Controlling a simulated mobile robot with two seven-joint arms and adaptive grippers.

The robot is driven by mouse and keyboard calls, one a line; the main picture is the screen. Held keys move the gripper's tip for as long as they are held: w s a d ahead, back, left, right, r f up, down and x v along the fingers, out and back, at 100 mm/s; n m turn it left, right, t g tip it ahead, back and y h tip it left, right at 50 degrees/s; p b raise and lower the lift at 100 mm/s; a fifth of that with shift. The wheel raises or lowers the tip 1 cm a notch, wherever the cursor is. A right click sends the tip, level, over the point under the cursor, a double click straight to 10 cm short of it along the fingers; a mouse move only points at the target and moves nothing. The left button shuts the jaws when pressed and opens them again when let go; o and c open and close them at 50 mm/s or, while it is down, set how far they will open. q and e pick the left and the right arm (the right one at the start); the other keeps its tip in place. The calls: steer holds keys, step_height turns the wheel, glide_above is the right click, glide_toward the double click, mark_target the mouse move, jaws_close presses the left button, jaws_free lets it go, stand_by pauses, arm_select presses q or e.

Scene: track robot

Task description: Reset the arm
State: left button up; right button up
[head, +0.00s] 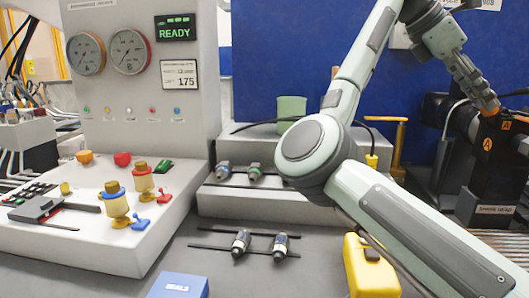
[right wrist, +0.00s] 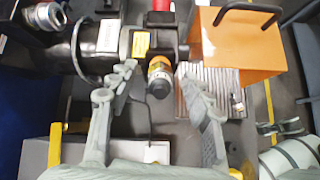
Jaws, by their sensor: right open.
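My right arm rises from the lower right of the head view, bends at a large joint near the middle, and reaches to the upper right. My right gripper (head: 488,102) is at the far right, beside a black machine (head: 492,160) with orange "A" labels. In the right wrist view, the right gripper (right wrist: 157,88) is open, its fingers spread wide. An orange-ringed black knob or nozzle (right wrist: 159,76) lies between the fingers in that picture, with visible gaps on both sides. My left gripper is in neither view.
A grey console with a green READY display (head: 174,28) and gauges stands at left. A blue box (head: 178,286), a yellow case (head: 370,270) and several connectors are on the bench. A green cup (head: 291,108) is behind. An orange box (right wrist: 237,42) shows in the wrist view.

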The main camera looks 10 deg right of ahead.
steer(key=m, duration=1.1)
steer(key=shift+s, duration=0.15)
